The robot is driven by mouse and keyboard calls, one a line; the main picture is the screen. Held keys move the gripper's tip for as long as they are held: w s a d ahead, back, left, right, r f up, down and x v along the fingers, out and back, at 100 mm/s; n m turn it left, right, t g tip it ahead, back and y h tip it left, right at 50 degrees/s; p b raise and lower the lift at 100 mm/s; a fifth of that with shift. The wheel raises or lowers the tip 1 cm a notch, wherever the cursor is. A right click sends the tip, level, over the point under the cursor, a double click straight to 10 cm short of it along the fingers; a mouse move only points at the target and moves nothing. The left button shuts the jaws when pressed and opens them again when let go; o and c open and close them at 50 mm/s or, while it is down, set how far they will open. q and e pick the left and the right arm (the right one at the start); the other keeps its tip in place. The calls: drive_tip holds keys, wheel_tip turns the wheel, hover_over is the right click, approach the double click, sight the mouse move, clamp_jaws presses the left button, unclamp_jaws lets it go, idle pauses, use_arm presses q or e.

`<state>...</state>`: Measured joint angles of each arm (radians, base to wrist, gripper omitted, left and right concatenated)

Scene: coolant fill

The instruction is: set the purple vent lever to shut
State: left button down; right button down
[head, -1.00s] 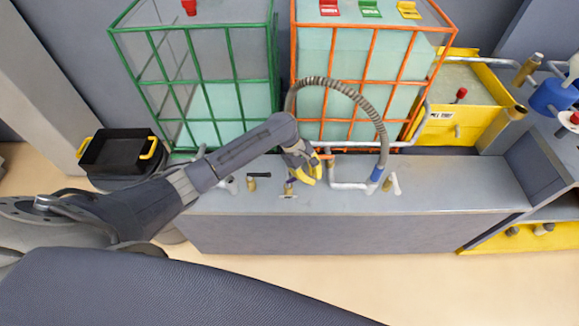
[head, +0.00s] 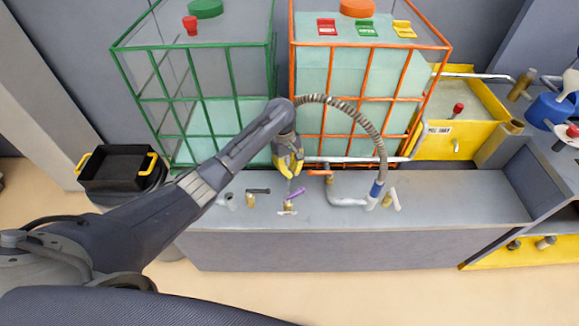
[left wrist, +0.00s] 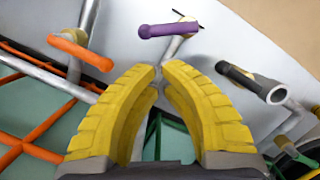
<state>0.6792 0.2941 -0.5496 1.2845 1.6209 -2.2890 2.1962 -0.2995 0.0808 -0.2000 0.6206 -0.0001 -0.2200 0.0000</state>
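The purple vent lever (head: 297,193) stands on a small brass valve on the grey bench, its handle slanting up to the right in the head view. In the left wrist view the purple lever (left wrist: 170,30) lies crosswise beyond my fingertips, clear of them. My left gripper (head: 290,172) hangs just behind the lever in the head view. In the left wrist view its yellow fingers (left wrist: 158,72) meet at the tips with nothing seen between them. My right gripper is not in view.
An orange lever (head: 320,172) is right of the purple one and a black lever (head: 258,190) left. A white-handled valve (head: 395,198) and ribbed hose (head: 362,118) are farther right. Green (head: 112,48) and orange (head: 449,47) caged tanks stand behind. The bench front is clear.

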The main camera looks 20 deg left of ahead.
sight(295, 195)
use_arm(q)
drive_tip(key=shift+x, duration=2.9)
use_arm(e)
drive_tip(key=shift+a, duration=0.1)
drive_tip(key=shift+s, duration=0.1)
